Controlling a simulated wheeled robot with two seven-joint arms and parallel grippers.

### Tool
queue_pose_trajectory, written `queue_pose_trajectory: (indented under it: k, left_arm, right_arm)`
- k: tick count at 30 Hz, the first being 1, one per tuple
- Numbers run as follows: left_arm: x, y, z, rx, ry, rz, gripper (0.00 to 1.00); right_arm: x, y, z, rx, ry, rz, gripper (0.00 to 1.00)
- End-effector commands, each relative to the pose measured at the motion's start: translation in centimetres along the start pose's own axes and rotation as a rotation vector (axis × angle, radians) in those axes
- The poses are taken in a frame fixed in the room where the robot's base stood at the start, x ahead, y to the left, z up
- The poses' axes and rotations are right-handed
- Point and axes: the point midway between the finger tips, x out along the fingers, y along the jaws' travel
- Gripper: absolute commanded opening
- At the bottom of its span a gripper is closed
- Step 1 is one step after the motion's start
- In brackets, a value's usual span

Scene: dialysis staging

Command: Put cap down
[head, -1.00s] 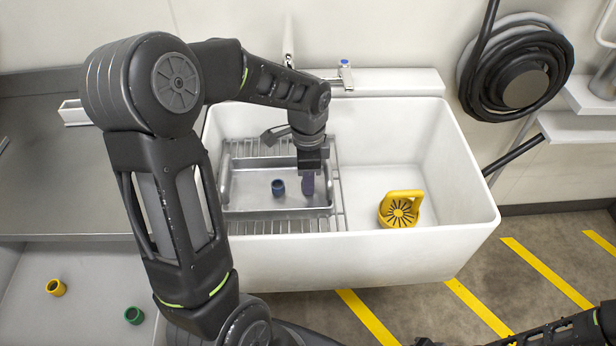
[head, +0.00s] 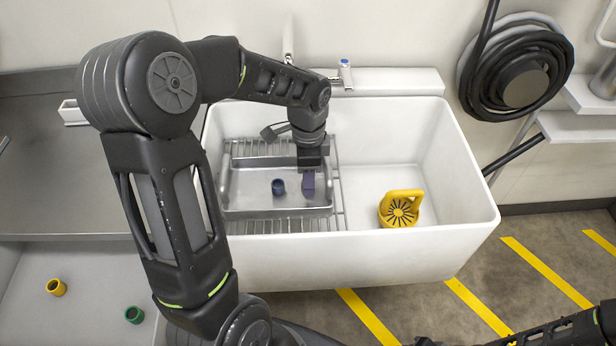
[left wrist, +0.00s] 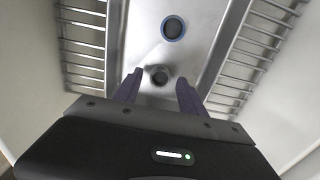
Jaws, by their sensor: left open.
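A blue cap (head: 278,187) stands in the metal tray (head: 250,209) in the sink; its blue rim also shows in the left wrist view (left wrist: 173,27). My left gripper (head: 309,188) is over the right part of the same tray, just right of the blue cap.
The tray sits on a wire rack (head: 285,226) in the left half of the white sink (head: 470,215). A yellow slotted piece with a handle (head: 399,211) stands in the right half. Yellow (head: 56,287) and green (head: 134,314) caps lie at lower left.

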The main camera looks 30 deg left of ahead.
Motion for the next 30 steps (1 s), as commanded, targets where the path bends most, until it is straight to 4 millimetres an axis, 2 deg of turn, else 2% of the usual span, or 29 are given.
queue_pose_trajectory:
  k: [6, 12, 30]
  left_arm:
    - [-3.6, -0.1, -0.1, 0.001, 0.003, -0.005, 0.48]
    - [-6.3, 0.0, -0.1, 0.000, 0.002, -0.003, 0.48]
    - [-6.8, 0.0, 0.0, 0.000, 0.001, -0.001, 0.48]
  right_arm:
    - [-0.3, -0.1, 0.0, 0.000, 0.000, 0.000, 0.36]
    - [-0.5, -0.2, 0.0, 0.000, 0.000, 0.000, 0.36]
    - [-0.5, -0.2, 0.0, 0.000, 0.000, 0.000, 0.36]
